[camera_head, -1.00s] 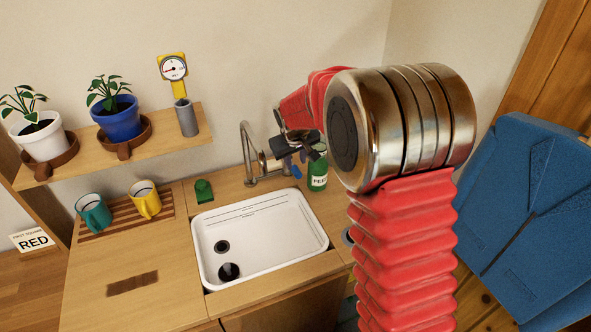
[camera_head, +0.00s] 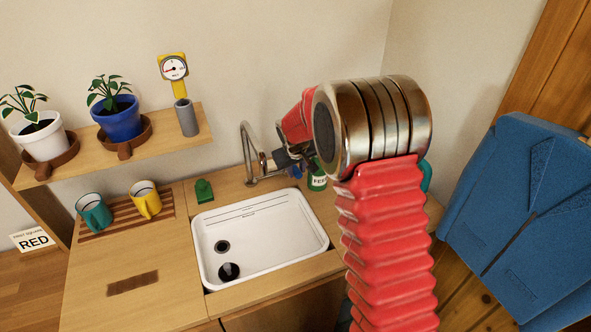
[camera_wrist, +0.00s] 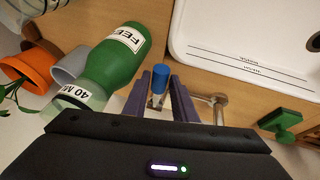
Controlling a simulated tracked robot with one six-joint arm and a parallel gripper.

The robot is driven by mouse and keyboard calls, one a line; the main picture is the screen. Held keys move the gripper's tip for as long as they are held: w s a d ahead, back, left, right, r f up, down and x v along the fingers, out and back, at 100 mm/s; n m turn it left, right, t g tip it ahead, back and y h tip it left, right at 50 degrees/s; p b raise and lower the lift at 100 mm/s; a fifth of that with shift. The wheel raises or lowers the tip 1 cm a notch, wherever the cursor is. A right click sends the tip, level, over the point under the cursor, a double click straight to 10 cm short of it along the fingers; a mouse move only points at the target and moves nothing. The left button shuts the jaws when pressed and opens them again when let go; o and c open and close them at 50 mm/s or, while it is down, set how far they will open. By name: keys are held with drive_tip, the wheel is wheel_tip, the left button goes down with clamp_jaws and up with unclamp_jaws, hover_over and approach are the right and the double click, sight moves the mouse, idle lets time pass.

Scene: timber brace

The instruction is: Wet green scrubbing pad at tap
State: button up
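The green scrubbing pad (camera_head: 203,190) lies on the counter behind the sink's left back corner, left of the tap (camera_head: 248,150). In the wrist view a green block with a raised grip, which looks like the pad (camera_wrist: 281,122), is at the right, well apart from my gripper. My gripper (camera_wrist: 160,92) is open. Its two fingers stand on either side of a small blue cylinder (camera_wrist: 160,76) near the tap, with gaps visible; I cannot tell what it belongs to. In the head view my gripper (camera_head: 294,160) is partly hidden beside the tap.
Two mugs (camera_head: 145,199) stand on a slatted rack at left. A shelf (camera_head: 75,165) holds potted plants.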

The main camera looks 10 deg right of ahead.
clamp_jaws()
idle(0.4)
drive_tip(key=shift+w+r+g, duration=0.2)
drive_tip(key=shift+r+g, duration=0.45)
drive_tip(key=shift+g, duration=0.15)
drive_tip(key=shift+o, duration=0.7)
unclamp_jaws()
drive_tip(key=shift+r, duration=0.15)
